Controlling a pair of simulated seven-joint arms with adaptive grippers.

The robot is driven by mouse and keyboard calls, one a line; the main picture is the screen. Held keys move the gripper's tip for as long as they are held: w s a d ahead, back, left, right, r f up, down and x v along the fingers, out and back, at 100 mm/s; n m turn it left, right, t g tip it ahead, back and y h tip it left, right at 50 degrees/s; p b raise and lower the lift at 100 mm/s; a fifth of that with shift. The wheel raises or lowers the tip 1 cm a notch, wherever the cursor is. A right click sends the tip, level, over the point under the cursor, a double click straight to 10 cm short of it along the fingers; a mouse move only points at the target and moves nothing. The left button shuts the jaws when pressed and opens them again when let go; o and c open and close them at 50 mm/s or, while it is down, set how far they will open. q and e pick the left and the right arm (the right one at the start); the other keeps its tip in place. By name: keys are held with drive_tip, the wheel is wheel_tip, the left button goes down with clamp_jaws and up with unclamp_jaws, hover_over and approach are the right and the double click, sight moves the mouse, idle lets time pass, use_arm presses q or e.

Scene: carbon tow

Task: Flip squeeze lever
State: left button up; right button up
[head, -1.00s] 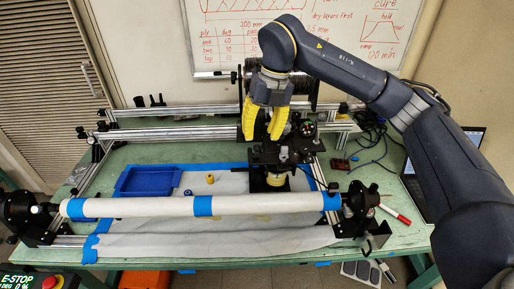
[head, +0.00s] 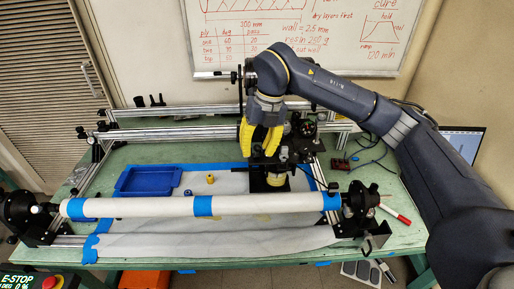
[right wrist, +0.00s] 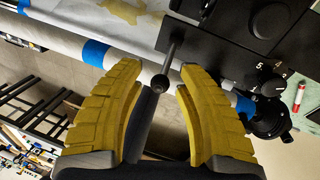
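The squeeze lever appears to be the thin dark rod with a round black knob (right wrist: 160,83) in the right wrist view. It sticks out from a black plate (right wrist: 215,32) of the carriage. My right gripper (right wrist: 162,72) is open, its yellow fingers on either side of the knob with gaps showing. In the head view my right gripper (head: 260,152) points down at the black carriage (head: 268,176) behind the white tube (head: 150,207); the lever is not clearly visible there. My left gripper is not in view.
The long white tube with blue tape bands spans the front between black end mounts (head: 30,215). Metal rails (head: 180,132) run behind. A red marker (head: 397,215) lies at right.

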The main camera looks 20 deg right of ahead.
clamp_jaws()
idle(0.5)
